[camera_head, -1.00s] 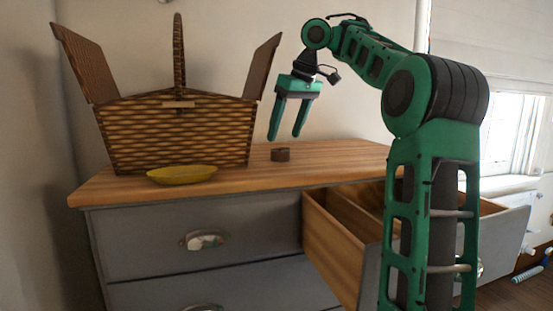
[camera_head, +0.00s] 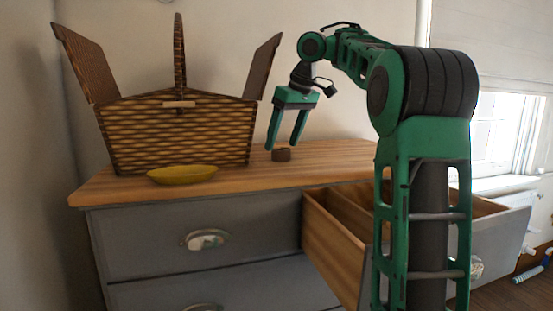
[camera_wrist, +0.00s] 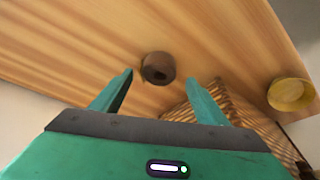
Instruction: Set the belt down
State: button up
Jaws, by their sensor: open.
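The belt (camera_head: 281,155) is a small brown coil resting on the wooden top of the dresser (camera_head: 330,157). It also shows in the wrist view (camera_wrist: 158,68), apart from the fingers and just beyond their tips. My gripper (camera_head: 285,149) is open and empty, pointing down over the belt. In the wrist view its two green fingers (camera_wrist: 160,78) are spread wide, with the belt between and ahead of their tips.
A wicker basket (camera_head: 180,135) with raised lids stands left on the dresser. A yellow dish (camera_head: 183,174) lies in front of it. An open drawer (camera_head: 335,242) juts out at the right, below the top. Bare wood lies right of the belt.

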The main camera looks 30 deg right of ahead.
jog(key=shift+x, duration=1.25)
jog(key=shift+d, duration=0.1)
jog(key=c, duration=1.3)
jog(key=shift+c, duration=0.2)
jog(key=shift+r, duration=0.1)
